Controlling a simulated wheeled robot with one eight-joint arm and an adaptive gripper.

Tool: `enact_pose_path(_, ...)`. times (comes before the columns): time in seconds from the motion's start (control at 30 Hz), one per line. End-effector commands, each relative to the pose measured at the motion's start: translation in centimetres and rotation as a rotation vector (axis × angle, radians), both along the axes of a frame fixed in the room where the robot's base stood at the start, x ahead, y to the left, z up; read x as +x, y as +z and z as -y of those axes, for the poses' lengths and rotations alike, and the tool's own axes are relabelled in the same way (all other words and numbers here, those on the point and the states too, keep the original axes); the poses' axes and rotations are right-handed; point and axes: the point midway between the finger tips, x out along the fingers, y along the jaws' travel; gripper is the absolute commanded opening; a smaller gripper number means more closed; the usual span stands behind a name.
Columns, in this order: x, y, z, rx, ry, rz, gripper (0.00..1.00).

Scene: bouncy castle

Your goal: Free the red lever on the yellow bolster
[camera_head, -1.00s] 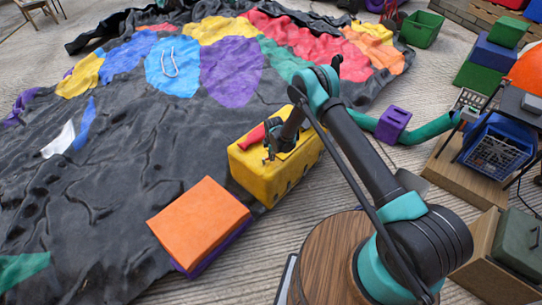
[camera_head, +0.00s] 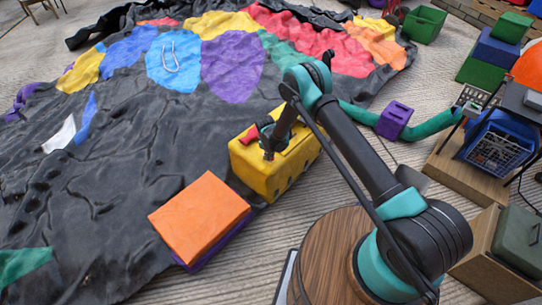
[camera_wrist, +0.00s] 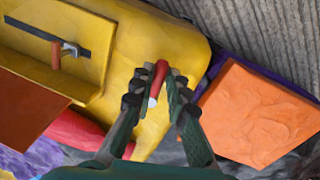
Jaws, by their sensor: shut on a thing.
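The yellow bolster (camera_head: 285,178) lies at the edge of the dark sheet. In the wrist view, the bolster (camera_wrist: 188,40) fills the upper middle. My gripper (camera_head: 268,155) is over its near left end. In the wrist view, my gripper (camera_wrist: 160,85) has both fingertips at the sides of a short, rounded red lever (camera_wrist: 161,70), shut on it. The lever's lower part is partly hidden by the fingers. A small metal piece with a reddish-brown handle (camera_wrist: 56,54) sits at a dark slot in the bolster's recessed face.
An orange and purple block (camera_head: 200,217) stands close to the bolster's near end. A purple block (camera_head: 394,120) and teal tube (camera_head: 435,125) are to the right.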

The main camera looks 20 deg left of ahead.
Motion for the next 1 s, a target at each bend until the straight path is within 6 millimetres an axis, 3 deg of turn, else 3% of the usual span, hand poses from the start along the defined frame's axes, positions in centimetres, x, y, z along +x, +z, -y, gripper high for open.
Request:
enact_pose_path(0.77,-0.38,0.02,-0.24,0.001,-0.095,-0.001,0.00)
enact_pose_path(0.8,-0.38,0.02,-0.24,0.001,-0.095,-0.001,0.20)
enact_pose_path(0.93,-0.37,0.02,-0.23,0.001,-0.095,0.000,0.36)
enact_pose_path(1.0,-0.37,0.02,-0.22,0.001,-0.095,0.000,0.36)
